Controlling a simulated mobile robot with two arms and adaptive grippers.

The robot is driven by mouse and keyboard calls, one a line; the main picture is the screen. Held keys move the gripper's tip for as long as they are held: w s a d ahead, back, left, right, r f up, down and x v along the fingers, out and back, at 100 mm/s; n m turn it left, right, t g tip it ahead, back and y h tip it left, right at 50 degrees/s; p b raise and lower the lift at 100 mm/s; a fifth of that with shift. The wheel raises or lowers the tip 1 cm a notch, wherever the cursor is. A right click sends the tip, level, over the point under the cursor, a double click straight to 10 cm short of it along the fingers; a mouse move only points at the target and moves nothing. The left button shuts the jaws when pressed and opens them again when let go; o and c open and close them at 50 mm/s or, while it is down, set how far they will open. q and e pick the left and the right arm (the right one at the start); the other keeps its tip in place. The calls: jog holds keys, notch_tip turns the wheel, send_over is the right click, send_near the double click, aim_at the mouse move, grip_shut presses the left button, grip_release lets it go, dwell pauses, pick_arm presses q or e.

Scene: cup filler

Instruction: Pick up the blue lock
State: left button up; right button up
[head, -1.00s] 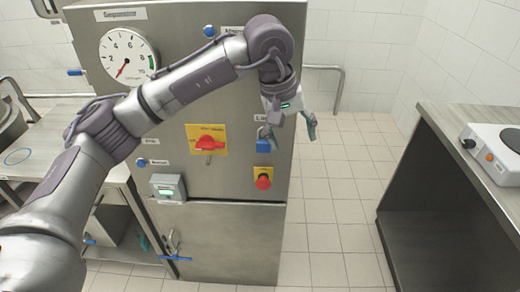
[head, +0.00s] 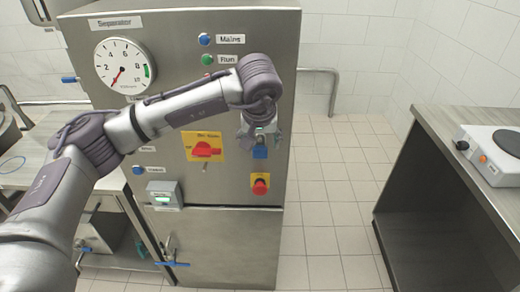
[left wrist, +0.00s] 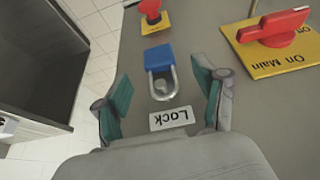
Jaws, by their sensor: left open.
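The blue lock (head: 260,152) hangs by its shackle on the front of the separator cabinet, below my left gripper (head: 262,127) in the head view. In the left wrist view the lock (left wrist: 158,58) has a blue body and a metal shackle around a round peg, above a "Lock" label (left wrist: 171,118). My left gripper (left wrist: 164,100) is open, with its green-padded fingers on either side of the shackle end. I see no contact with the lock. My right gripper is not in view.
A red rotary switch on a yellow plate (head: 204,147) is left of the lock, and a red emergency button (head: 260,184) is below it. Tiled floor lies between.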

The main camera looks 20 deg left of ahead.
aim_at(260, 148)
pick_arm(q)
jog(key=shift+p+x, duration=0.35)
jog(key=shift+x, duration=1.65)
jog(key=shift+r, duration=0.1)
jog(key=c, duration=1.3)
